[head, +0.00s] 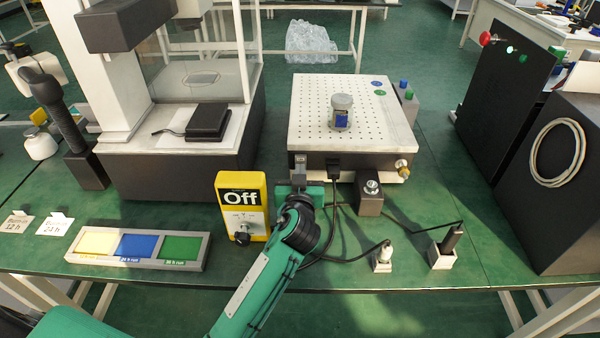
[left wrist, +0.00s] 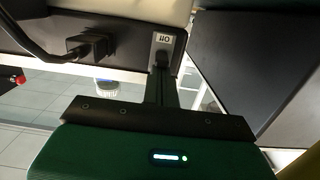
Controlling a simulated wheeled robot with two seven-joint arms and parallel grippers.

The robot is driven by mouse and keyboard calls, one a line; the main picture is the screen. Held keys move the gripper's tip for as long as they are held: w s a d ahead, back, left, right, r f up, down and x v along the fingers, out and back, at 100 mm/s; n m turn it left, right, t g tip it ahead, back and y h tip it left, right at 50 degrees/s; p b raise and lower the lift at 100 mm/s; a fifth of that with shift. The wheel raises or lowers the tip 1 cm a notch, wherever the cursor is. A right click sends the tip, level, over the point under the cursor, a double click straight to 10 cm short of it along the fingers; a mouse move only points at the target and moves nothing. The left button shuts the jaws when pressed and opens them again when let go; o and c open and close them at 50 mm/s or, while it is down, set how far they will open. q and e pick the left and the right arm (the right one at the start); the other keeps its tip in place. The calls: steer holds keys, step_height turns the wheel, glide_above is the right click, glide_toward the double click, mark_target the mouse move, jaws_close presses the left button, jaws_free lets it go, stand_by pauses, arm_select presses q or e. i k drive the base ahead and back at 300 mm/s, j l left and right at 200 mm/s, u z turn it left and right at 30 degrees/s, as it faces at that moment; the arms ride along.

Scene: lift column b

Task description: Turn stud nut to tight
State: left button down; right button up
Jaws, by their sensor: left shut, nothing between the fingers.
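A silver stud nut (head: 371,187) sits on top of a dark block in front of the perforated platform's box, to the right of my left arm. My left gripper (head: 299,176) is at the box's front face, left of the nut and apart from it. In the left wrist view the gripper (left wrist: 161,78) is shut and empty, its tip close to a small switch marked Off (left wrist: 163,44). I cannot tell whether it touches the switch. The nut cannot be made out in the left wrist view. My right gripper is in neither view.
A jar (head: 341,112) stands on the perforated platform (head: 310,128). A yellow Off box (head: 242,205) is left of my arm. Cables and a black plug (left wrist: 90,46) hang near the front face. Two small white holders (head: 382,262) (head: 442,257) stand at the bench front.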

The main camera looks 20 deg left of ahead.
mark_target(402, 169)
steer(key=k+l, duration=0.3)
steer(key=k, duration=0.2)
steer(key=k+l, duration=0.3)
steer(key=k, duration=0.2)
steer(key=i+l+u, duration=0.05)
